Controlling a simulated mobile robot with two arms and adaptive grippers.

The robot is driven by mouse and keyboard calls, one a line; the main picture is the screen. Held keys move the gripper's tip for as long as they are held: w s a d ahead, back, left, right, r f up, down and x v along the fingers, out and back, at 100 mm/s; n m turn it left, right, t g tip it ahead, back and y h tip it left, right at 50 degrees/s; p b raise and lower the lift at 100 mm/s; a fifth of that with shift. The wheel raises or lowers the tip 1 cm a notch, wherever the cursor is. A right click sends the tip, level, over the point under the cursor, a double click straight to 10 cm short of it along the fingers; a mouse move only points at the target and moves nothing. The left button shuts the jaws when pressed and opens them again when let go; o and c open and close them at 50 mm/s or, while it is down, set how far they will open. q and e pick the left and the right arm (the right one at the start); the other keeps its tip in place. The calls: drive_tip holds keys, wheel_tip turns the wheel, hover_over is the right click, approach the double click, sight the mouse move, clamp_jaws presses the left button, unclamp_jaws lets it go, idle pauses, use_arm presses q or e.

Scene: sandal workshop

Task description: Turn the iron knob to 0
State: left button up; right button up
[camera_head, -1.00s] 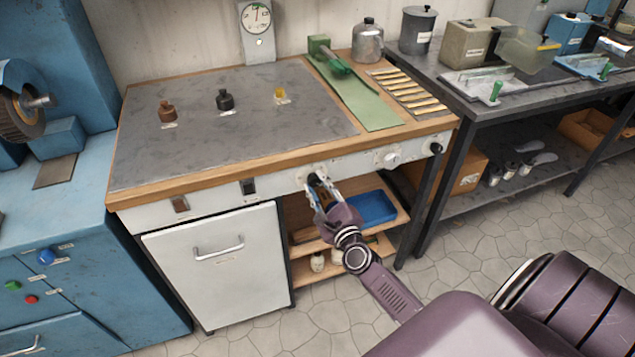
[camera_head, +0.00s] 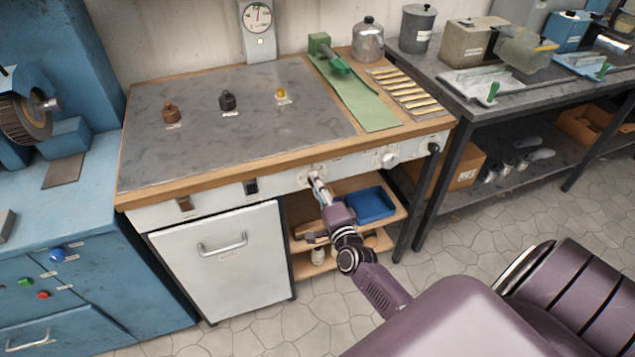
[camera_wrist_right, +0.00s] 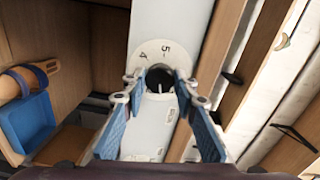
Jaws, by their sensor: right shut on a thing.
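A dark round knob (camera_wrist_right: 158,78) sits on a white dial plate (camera_wrist_right: 140,55) with the digits 4 and 5 readable in the right wrist view. In the head view this dial (camera_head: 309,173) is on the white front panel of the wooden-edged bench. My right gripper (camera_head: 315,180) reaches up to it from the front. In the right wrist view its blue-padded fingers (camera_wrist_right: 157,92) are on either side of the knob and shut on it. The fingers hide part of the dial, and I cannot read the knob's setting. My left gripper is not in view.
A white knob (camera_head: 388,159) and a black knob (camera_head: 434,148) are further right on the panel. A blue tray (camera_head: 372,205) stands on the shelf below my right gripper. A white cabinet door (camera_head: 222,255) is at lower left.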

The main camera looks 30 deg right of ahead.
drive_tip(key=shift+w+n+h+p, duration=0.2)
drive_tip(key=shift+n+p, duration=0.5)
drive_tip(key=shift+n, duration=2.75)
drive_tip(key=shift+s+n+h+p, duration=0.1)
drive_tip(key=shift+n+h+p, duration=0.4)
drive_tip(key=shift+n, duration=2.95)
drive_tip(key=shift+r, duration=0.1)
drive_tip(key=o, duration=1.2)
drive_tip(key=shift+c, duration=0.2)
